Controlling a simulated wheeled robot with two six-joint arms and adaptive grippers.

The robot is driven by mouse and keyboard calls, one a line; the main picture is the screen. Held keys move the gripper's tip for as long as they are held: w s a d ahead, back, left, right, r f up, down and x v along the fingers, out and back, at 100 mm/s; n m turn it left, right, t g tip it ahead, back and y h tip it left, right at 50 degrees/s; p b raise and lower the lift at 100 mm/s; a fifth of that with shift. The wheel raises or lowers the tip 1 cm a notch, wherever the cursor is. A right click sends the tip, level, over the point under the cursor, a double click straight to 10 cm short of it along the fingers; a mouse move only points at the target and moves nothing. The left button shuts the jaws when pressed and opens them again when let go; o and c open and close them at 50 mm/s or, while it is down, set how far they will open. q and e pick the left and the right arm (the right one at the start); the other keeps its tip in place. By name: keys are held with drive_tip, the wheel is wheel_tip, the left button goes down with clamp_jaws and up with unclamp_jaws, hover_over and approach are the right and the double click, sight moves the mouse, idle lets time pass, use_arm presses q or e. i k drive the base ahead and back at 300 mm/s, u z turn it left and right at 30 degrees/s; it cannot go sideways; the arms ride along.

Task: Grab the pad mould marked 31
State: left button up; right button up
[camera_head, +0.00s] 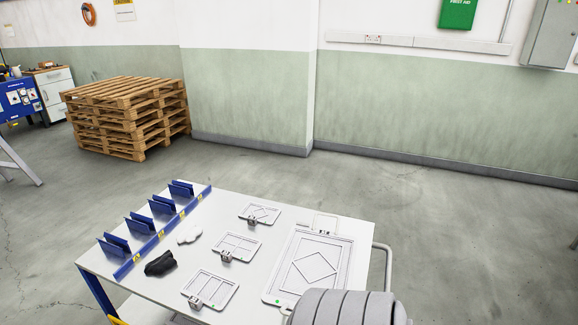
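Three small pale pad moulds lie flat on the white table: a far one (266,212) with a diamond pattern, a middle one (243,243) and a near one (222,284) with barred patterns. Each has a small grey metal block at its near edge. Any numbers on them are too small to read, so I cannot tell which is marked 31. A larger pale plate (343,247) with a diamond outline lies to their right, with a small tag-like panel at its far edge. Neither of my grippers is in view.
Blue upright slotted holders (115,247) with yellow labels line the table's left edge. A black cloth-like item (160,264) and a white one (189,234) lie beside them. A grey ribbed rounded shape covers the table's near right corner. Pallets (127,115) stand behind.

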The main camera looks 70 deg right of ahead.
sight(255, 212)
drive_tip(key=k, duration=1.35)
drive_tip(key=z, duration=3)
drive_tip(key=i, duration=4.65)
drive_tip(key=u, duration=1.35)
drive_tip(key=i, duration=0.85)
drive_tip(key=u, duration=1.95)
